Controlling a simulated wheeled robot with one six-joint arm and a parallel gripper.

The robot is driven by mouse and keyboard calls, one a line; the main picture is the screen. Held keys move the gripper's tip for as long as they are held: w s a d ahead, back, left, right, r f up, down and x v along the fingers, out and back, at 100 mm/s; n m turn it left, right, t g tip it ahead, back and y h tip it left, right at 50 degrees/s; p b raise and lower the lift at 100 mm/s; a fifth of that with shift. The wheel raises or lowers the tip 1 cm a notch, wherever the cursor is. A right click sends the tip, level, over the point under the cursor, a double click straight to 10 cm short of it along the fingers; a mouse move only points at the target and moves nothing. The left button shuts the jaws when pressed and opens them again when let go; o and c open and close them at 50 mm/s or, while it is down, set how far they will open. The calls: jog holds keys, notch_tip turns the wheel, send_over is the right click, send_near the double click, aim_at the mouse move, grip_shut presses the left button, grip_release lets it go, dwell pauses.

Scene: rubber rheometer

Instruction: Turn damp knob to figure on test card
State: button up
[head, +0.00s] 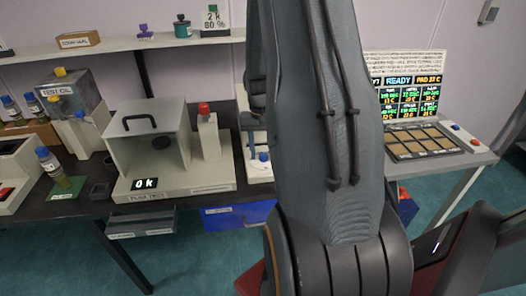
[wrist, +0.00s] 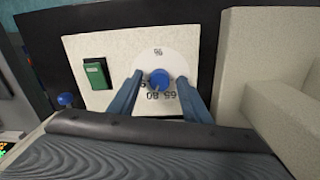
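The blue knob (wrist: 159,78) sits on a round white dial (wrist: 172,60) with printed figures, upside down in the wrist view; 65 and 80 can be read, others are partly hidden. The knob's pointer setting is too small to tell. My gripper (wrist: 158,82) has one finger on each side of the knob, with gaps showing, so it is open around it. My arm hides much of the knob's unit there, and the gripper is out of sight.
A green switch (wrist: 97,74) and another blue knob (wrist: 67,100) are near the dial. A pale block (wrist: 270,75) stands close on the right. In the head view a boxy tester (head: 150,150) showing "0 k" stands left, and a screen (head: 405,95) reading READY right.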

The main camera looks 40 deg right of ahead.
aim_at(262, 154)
jog(key=shift+w+a+r+b, duration=0.1)
jog(key=shift+r+b, duration=0.35)
jog(key=shift+r, duration=1.5)
jog(key=shift+a+r+b, duration=0.1)
jog(key=shift+r+b, duration=0.3)
jog(key=shift+r, duration=1.55)
